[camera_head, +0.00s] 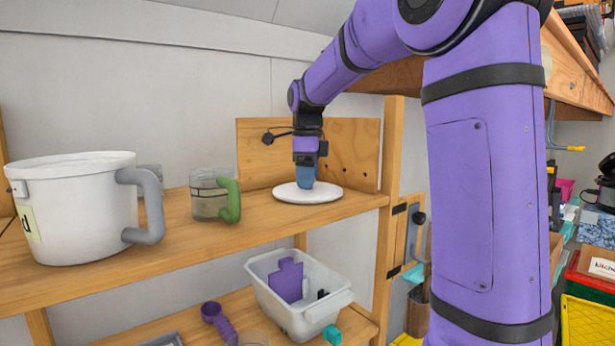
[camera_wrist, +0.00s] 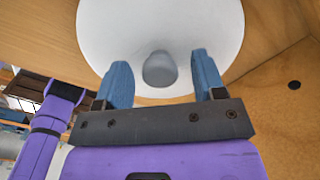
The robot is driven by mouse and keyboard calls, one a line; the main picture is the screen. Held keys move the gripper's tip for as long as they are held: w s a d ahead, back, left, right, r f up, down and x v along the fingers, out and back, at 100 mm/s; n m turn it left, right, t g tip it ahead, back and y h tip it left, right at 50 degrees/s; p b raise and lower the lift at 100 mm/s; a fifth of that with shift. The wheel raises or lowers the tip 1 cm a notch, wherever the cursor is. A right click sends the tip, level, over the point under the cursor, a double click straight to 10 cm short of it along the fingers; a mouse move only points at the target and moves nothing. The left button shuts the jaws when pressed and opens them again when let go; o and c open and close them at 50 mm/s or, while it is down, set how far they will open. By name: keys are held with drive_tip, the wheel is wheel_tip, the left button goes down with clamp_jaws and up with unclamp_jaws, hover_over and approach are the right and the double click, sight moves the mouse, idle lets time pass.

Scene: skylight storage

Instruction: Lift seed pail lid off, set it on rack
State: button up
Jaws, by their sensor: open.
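The white round lid (camera_head: 318,195) lies flat on the upper wooden shelf at its right end, in front of the wooden back panel. In the wrist view the lid (camera_wrist: 115,40) shows a grey knob (camera_wrist: 159,69) near its middle. My gripper (camera_head: 306,183) is just above the lid, pointing down. In the wrist view my gripper's blue fingers (camera_wrist: 160,75) are apart on either side of the knob, with gaps to it. The white pail (camera_head: 85,215) with a grey handle and a partly hidden label stands at the left of the shelf, with no lid seen on it.
A clear cup with a green handle (camera_head: 210,196) stands between pail and lid. Another small cup (camera_head: 150,180) is partly hidden behind the pail handle. A white bin (camera_head: 270,290) and a purple scoop (camera_head: 216,320) are on the lower shelf. A wooden panel (camera_head: 355,150) stands behind my gripper.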

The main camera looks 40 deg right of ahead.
drive_tip(key=shift+r, duration=0.1)
idle(0.3)
drive_tip(key=shift+r, duration=3.9)
drive_tip(key=shift+r, duration=0.1)
wheel_tip(320, 180, up, 11)
drive_tip(key=shift+f, duration=0.2)
drive_tip(key=s+a+f+n+t, duration=0.1)
drive_tip(key=s+a+f+n, duration=0.3)
drive_tip(key=s+f+n, duration=0.4)
drive_tip(key=s+a+f+n+t, duration=0.2)
drive_tip(key=s+a+f+n, duration=0.2)
drive_tip(key=s+f+n, duration=0.4)
drive_tip(key=s+a+f+n+t, duration=0.2)
drive_tip(key=s+a+f+n, duration=0.3)
drive_tip(key=s+f+n, duration=0.3)
drive_tip(key=s+n, duration=0.2)
drive_tip(key=n, duration=0.1)
drive_tip(key=shift+s, duration=0.25)
